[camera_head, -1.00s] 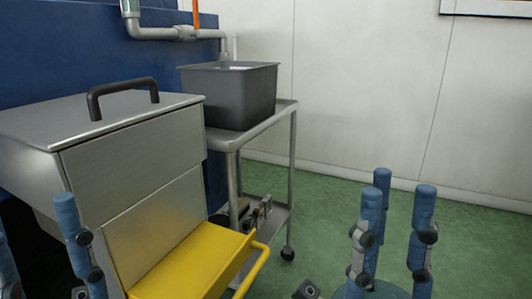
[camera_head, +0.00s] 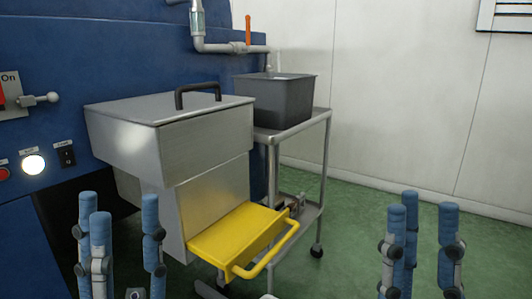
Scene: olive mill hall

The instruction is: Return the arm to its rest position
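My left gripper (camera_head: 122,206) stands upright at the lower left, in front of the steel machine. Its blue fingers are spread apart, with nothing between them. My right gripper (camera_head: 427,208) stands upright at the lower right, over the green floor. Its blue fingers are also apart and empty. Neither gripper appears to touch anything. The palms and most of both arms are below the picture edge.
A steel hopper (camera_head: 165,108) with a black handle stands ahead, with a yellow flap (camera_head: 235,238) sticking out. A grey bin (camera_head: 285,102) sits on a metal cart (camera_head: 321,150). A blue panel with a switch (camera_head: 66,155) is at left. Green floor at right is clear.

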